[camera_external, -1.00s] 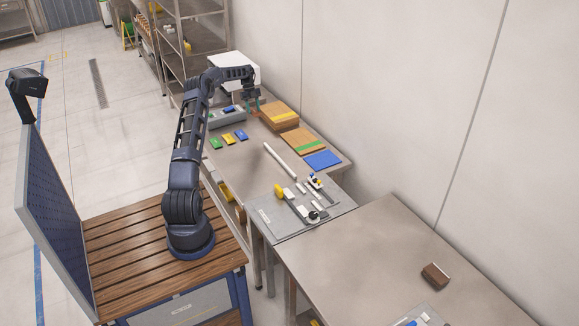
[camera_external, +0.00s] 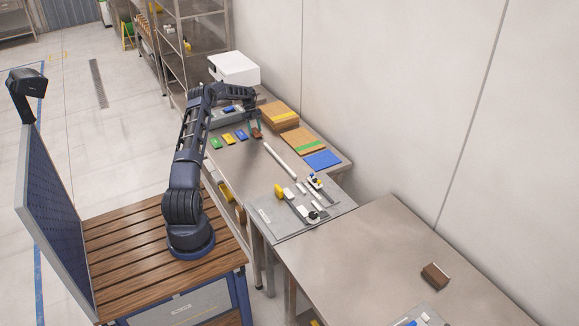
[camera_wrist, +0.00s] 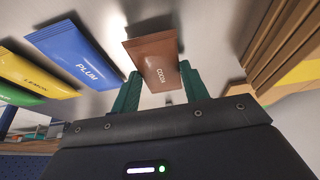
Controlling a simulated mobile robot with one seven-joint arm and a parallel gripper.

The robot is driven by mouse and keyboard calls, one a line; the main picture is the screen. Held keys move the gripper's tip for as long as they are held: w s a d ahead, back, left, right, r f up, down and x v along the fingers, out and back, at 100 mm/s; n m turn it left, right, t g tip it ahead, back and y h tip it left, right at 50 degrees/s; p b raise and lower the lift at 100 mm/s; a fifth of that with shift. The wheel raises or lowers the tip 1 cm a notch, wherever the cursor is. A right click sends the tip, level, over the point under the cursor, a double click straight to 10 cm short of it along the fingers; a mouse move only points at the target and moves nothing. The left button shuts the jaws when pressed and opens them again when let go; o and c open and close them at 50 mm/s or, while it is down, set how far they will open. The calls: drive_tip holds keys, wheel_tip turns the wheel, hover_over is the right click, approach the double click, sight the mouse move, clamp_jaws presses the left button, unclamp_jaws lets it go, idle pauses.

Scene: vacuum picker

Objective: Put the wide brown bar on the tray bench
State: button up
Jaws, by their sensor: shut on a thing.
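A wide brown bar marked "COCOA" (camera_wrist: 155,58) is between the green fingertips of my gripper (camera_wrist: 159,78) in the wrist view. My gripper is shut on its near end, and the far end sticks out beyond the fingers. In the external view the brown bar (camera_external: 257,133) hangs at my gripper (camera_external: 255,124), over the far bench (camera_external: 250,152), beside the row of coloured bars. I cannot tell how high it is above the surface. A nearer bench (camera_external: 350,240) at the right has mostly bare top; I cannot tell which bench is the tray bench.
Blue (camera_external: 241,135), yellow (camera_external: 228,138) and green (camera_external: 215,143) bars lie left of my gripper. Brown boxes (camera_external: 278,122) stand to its right. A white rod (camera_external: 280,161) and a grey board with small parts (camera_external: 270,222) lie nearer. A brown block (camera_external: 435,277) sits on the near bench.

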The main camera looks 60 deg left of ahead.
drive_tip(key=shift+f, duration=0.15)
drive_tip(key=o, duration=1)
drive_tip(key=v, duration=1.2)
